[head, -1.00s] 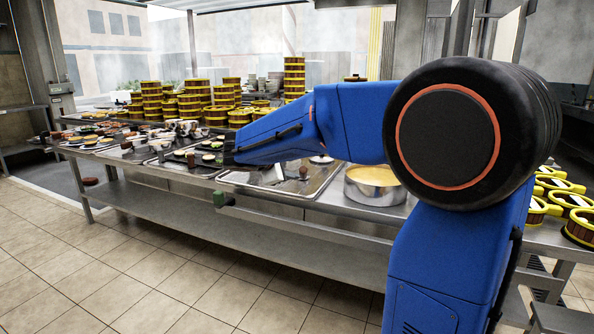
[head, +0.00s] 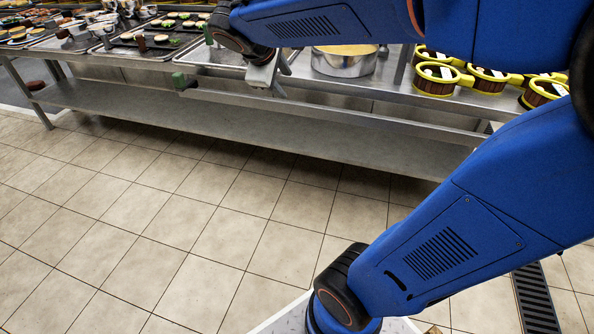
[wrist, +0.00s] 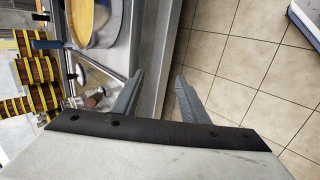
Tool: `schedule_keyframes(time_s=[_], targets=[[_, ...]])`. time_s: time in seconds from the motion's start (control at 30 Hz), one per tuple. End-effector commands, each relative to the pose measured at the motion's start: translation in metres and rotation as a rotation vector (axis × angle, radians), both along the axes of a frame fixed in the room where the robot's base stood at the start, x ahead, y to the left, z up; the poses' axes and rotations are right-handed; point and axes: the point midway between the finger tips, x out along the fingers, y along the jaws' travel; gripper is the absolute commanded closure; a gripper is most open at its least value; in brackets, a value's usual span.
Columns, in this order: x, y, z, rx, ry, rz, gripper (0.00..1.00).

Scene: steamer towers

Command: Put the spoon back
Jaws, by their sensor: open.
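I cannot make out a spoon for certain in any view. My gripper (head: 270,82) is at the front edge of the steel counter, left of the large metal pot (head: 342,64). In the wrist view my gripper (wrist: 156,88) has its two fingers apart, with nothing between them but the counter edge and floor beyond. The pot (wrist: 106,40) with yellowish contents shows at the top left there. A small green-ended object (head: 182,82) sticks out at the counter's front edge, left of my gripper; I cannot tell what it is.
The steel counter (head: 225,72) holds trays of small dishes (head: 165,28) on the left. Several yellow-rimmed round containers (head: 490,78) stand right of the pot. A lower shelf (head: 200,118) runs under the counter. The tiled floor (head: 150,200) in front is clear.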

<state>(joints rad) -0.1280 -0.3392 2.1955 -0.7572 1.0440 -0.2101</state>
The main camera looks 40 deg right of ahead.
Motion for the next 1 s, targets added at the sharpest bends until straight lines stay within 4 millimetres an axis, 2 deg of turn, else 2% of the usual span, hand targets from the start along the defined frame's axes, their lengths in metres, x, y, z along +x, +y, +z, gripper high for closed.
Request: schedule_keyframes(time_s=[0.03,0.2,0.4,0.5,0.7,1.0], targets=[[-0.023,0.002,-0.008,0.064,-0.017,-0.035,0.6],[-0.087,0.022,-0.041,0.289,-0.065,-0.158,0.6],[-0.151,0.054,-0.077,0.548,-0.123,-0.302,0.6],[-0.175,0.07,-0.092,0.662,-0.147,-0.366,0.6],[-0.201,0.092,-0.109,0.8,-0.174,-0.443,0.6],[-0.205,0.096,-0.112,0.829,-0.179,-0.461,0.6]])
